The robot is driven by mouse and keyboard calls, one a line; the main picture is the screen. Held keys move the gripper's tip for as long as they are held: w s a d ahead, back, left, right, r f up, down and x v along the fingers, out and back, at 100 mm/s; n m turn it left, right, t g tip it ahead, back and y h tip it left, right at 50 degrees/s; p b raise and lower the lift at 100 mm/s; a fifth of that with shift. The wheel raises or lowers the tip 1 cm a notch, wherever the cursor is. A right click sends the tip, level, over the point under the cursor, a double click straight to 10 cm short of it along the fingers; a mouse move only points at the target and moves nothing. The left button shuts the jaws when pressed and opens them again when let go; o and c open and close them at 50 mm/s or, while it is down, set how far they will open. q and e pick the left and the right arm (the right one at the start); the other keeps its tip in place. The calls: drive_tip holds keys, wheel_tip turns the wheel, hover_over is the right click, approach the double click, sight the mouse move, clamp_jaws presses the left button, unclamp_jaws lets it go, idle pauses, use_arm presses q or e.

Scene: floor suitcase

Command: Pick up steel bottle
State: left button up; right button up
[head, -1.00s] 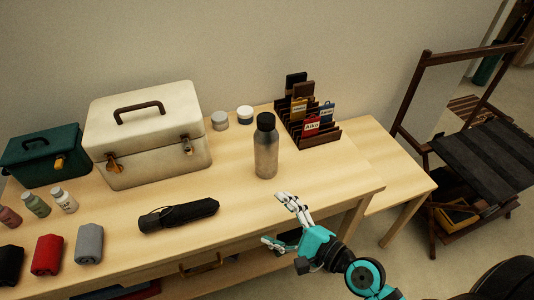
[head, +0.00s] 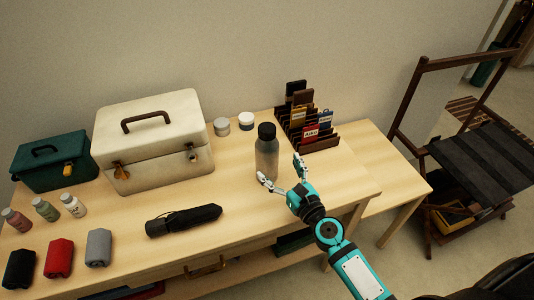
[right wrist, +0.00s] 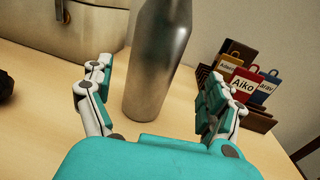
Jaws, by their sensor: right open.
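The steel bottle (head: 266,158), grey metal with a black cap, stands upright on the wooden table. My right gripper (head: 281,171) is open and reaches toward it from the front right. In the right wrist view the bottle (right wrist: 158,65) stands ahead, in the gap between the two spread fingers of the gripper (right wrist: 153,95). The fingers do not appear to touch it. Its top is cut off in that view. My left gripper is not in view.
A cream case (head: 150,150) stands left of the bottle, and a wooden rack with tags (head: 322,143) behind right. A black folded umbrella (head: 184,220) lies front left. Two small jars (head: 246,121) stand behind.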

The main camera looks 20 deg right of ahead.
sight(267, 157)
drive_tip(key=shift+w+a+f, duration=0.1)
drive_tip(key=shift+w+a, duration=0.25)
drive_tip(key=shift+w, duration=0.6)
drive_tip(key=shift+w+a+r, duration=0.1)
drive_tip(key=shift+w+a, duration=0.2)
drive_tip(key=shift+w, duration=0.7)
drive_tip(key=shift+w+a+f, duration=0.1)
drive_tip(key=shift+w+a, duration=0.25)
drive_tip(key=shift+w, duration=0.6)
drive_tip(key=c, duration=1.4)
drive_tip(key=shift+p, duration=0.3)
drive_tip(key=shift+c, duration=0.2)
